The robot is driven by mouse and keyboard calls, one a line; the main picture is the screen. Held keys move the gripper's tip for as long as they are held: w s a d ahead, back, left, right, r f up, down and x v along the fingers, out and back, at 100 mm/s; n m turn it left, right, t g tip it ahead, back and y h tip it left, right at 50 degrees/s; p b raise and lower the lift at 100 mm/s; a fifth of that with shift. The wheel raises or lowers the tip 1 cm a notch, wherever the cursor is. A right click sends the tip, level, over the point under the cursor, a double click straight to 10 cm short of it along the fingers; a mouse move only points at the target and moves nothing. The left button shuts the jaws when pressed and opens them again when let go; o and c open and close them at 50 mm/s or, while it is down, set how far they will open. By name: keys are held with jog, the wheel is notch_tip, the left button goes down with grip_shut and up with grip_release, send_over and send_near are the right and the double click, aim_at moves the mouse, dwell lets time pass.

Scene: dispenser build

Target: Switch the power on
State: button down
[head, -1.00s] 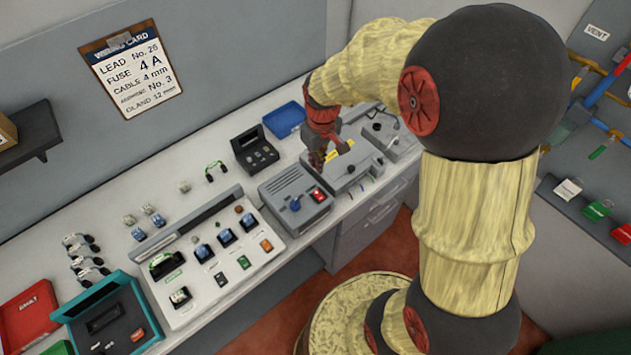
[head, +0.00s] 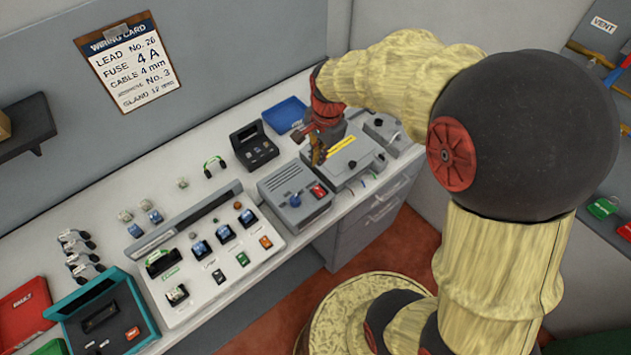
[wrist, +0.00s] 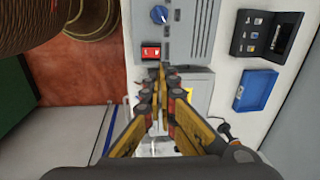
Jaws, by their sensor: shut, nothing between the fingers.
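A grey unit (head: 285,183) with a slatted top stands on the bench in the head view. It carries a red rocker switch (head: 318,190) and a blue knob (head: 295,201). In the wrist view the red switch (wrist: 151,52) is just above my fingertips, with the blue knob (wrist: 159,14) beyond it. My gripper (head: 318,157) is shut and empty, pointing down beside the unit. In the wrist view the fingertips of my gripper (wrist: 162,72) are together, apart from the switch in the picture. The switch's position is too small to read.
A grey box (head: 357,161) with a yellow label and black knob stands right of the unit. A black meter (head: 255,148) and a blue tray (head: 285,115) lie behind. A panel (head: 187,307) with several modules stands to the left.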

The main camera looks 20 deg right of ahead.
aim_at(317, 190)
jog(key=shift+m, duration=0.4)
jog(key=f, duration=0.4)
jog(key=w+f+b, duration=0.1)
jog(key=f, duration=0.9)
jog(key=shift+w+a, duration=0.2)
jog(key=shift+w, duration=0.1)
jog(key=shift+w+f, duration=0.1)
jog(key=shift+f, duration=0.25)
jog(key=shift+a+g+p, duration=0.15)
jog(key=shift+g+p, duration=0.15)
jog(key=shift+w+f, duration=0.1)
jog(key=shift+f, duration=0.2)
jog(key=shift+s+d+r+p, duration=0.1)
jog(key=shift+s+r+p, duration=0.05)
jog(key=shift+s, duration=0.25)
jog(key=shift+s+d+r+p, duration=0.1)
jog(key=shift+s+p, duration=0.05)
jog(key=shift+s, duration=0.25)
